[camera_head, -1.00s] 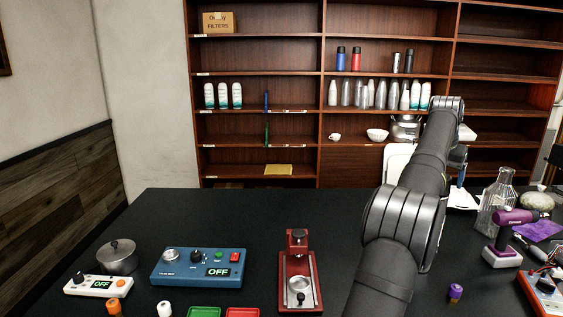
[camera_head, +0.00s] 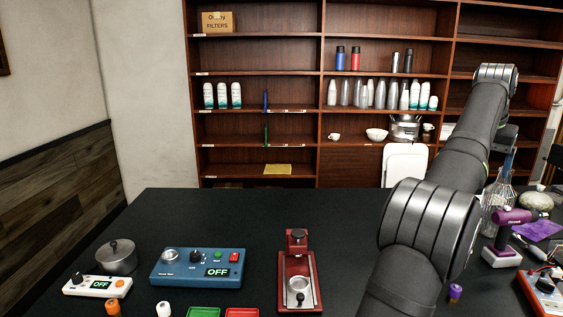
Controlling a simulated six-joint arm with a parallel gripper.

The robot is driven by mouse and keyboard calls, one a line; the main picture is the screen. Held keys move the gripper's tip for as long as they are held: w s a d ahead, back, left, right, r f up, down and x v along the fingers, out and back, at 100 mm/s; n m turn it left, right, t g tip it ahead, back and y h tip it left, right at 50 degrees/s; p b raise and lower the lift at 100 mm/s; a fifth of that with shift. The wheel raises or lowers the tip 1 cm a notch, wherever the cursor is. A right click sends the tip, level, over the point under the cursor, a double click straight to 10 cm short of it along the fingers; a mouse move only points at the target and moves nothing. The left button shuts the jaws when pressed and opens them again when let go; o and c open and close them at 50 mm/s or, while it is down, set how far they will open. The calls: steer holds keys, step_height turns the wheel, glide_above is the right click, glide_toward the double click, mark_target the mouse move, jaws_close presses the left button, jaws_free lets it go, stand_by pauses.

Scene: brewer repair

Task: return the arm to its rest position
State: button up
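My arm rises from the bottom right of the head view and bends at a large ribbed joint. Its upper end reaches up and right, in front of the shelves. A small part of the wrist and my gripper (camera_head: 506,150) shows behind the upper link, above the glass flask (camera_head: 497,193). The fingertips are mostly hidden, so I cannot see whether they are apart or hold anything.
A purple tool (camera_head: 512,222) stands near the arm on the right of the black table (camera_head: 200,215). A red press (camera_head: 298,270), a blue control box (camera_head: 197,267), a white control box (camera_head: 97,286) and a metal pot (camera_head: 117,256) stand front left. The table's middle is clear.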

steer(key=s+a+f+m+g, duration=0.1)
steer(key=s+a+f+m, duration=0.1)
steer(key=a+f, duration=0.3)
steer(key=s+a+f+m+g+h, duration=0.1)
steer(key=s+a+f+m, duration=0.1)
steer(key=a+f+m, duration=0.1)
steer(key=shift+s+a+f+m, duration=0.3)
steer(key=shift+a+f+m, duration=0.1)
steer(key=shift+a+f, duration=0.55)
